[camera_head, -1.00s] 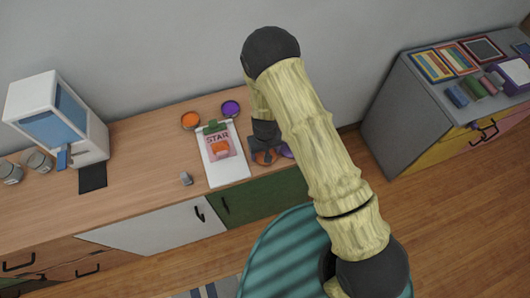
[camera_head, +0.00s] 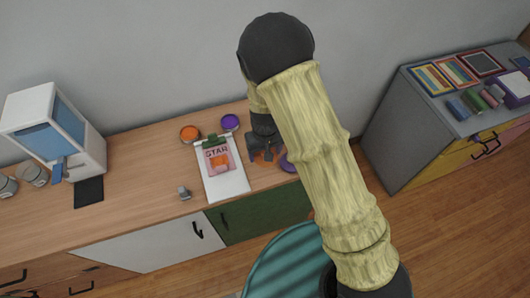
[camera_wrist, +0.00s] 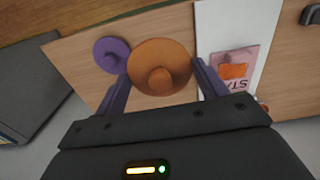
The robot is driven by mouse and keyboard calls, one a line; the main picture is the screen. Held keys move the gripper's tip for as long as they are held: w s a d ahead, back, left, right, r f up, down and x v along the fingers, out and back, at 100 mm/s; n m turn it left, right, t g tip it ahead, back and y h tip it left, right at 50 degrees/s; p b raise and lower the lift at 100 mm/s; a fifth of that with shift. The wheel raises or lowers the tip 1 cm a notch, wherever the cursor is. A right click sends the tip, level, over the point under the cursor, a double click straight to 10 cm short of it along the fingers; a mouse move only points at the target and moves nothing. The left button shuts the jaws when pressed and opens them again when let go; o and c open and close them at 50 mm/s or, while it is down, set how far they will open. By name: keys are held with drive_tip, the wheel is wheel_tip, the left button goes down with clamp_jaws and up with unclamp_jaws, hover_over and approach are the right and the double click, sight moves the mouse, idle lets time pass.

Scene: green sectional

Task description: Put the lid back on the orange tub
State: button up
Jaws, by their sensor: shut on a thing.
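The orange tub (camera_head: 189,133) stands near the back of the wooden counter, left of the clipboard, and its top looks open. My gripper (camera_head: 264,151) is to the right of the clipboard. In the wrist view its two fingers (camera_wrist: 163,88) are shut on the round orange lid (camera_wrist: 160,80), one on each side, with the lid's knob facing the camera. In the head view the lid is partly hidden by my gripper. The lid looks larger than the purple lid (camera_wrist: 110,54) beside it and seems to be above the counter.
A purple tub (camera_head: 230,122) stands right of the orange tub, behind the clipboard (camera_head: 228,184). The purple lid (camera_head: 288,163) lies right of my gripper. A small grey object (camera_head: 184,193) and a white-and-blue machine (camera_head: 50,120) are to the left. Bare counter lies between.

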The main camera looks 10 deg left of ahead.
idle(0.3)
drive_tip(key=w+d+f+m, duration=0.1)
drive_tip(key=w+d, duration=0.1)
drive_tip(key=d, duration=0.2)
drive_tip(key=w+d+f+m, duration=0.1)
drive_tip(key=w+d, duration=0.1)
drive_tip(key=d, duration=0.2)
drive_tip(key=w+d+f+m, duration=0.1)
drive_tip(key=d, duration=0.3)
drive_tip(key=shift+w+d, duration=0.25)
drive_tip(key=shift+w, duration=0.15)
drive_tip(key=w+d+f+m, duration=0.1)
drive_tip(key=d+f+m, duration=0.1)
drive_tip(key=d, duration=1.1)
drive_tip(key=shift+w+f+m, duration=0.25)
drive_tip(key=shift+f+m, duration=0.05)
drive_tip(key=shift+m, duration=0.4)
